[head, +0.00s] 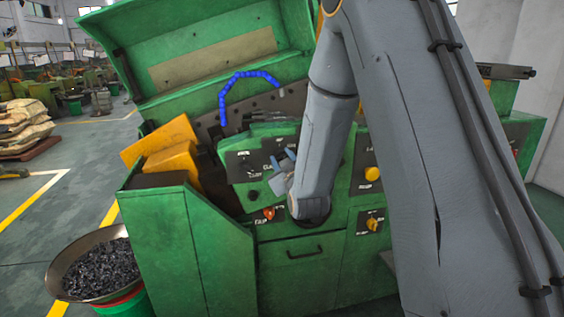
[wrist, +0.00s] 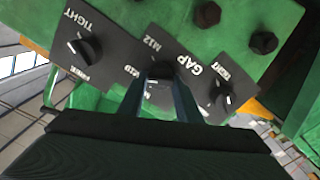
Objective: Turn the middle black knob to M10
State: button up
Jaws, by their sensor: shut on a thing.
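The middle black knob (wrist: 160,69) sits on a dark plate marked GAP (wrist: 188,66), which appears turned over in the wrist view. The marks M12 (wrist: 152,43) and M10 (wrist: 131,71) are beside it. My gripper (wrist: 160,88) has one finger on each side of this knob and is shut on it. The fingers hide part of the knob, and I cannot tell which mark it points to. In the head view my gripper (head: 283,168) is at the green control panel (head: 240,146), and my arm hides the middle knob.
Two other black knobs flank it closely: one on the TIGHT plate (wrist: 88,48) and one at right (wrist: 221,95). Dark bolts (wrist: 207,14) stick out above. An orange-red knob (head: 268,213) and yellow knobs (head: 372,174) are on the machine. A bowl of metal parts (head: 98,270) stands at left.

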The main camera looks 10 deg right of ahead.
dwell(0.3)
jog(key=o, duration=1)
jog(key=shift+o, duration=0.2)
jog(key=shift+s, duration=0.1)
jog(key=s+b, duration=0.2)
jog(key=s, duration=0.5)
jog(key=shift+s, duration=0.35)
jog(key=shift+f, duration=0.1)
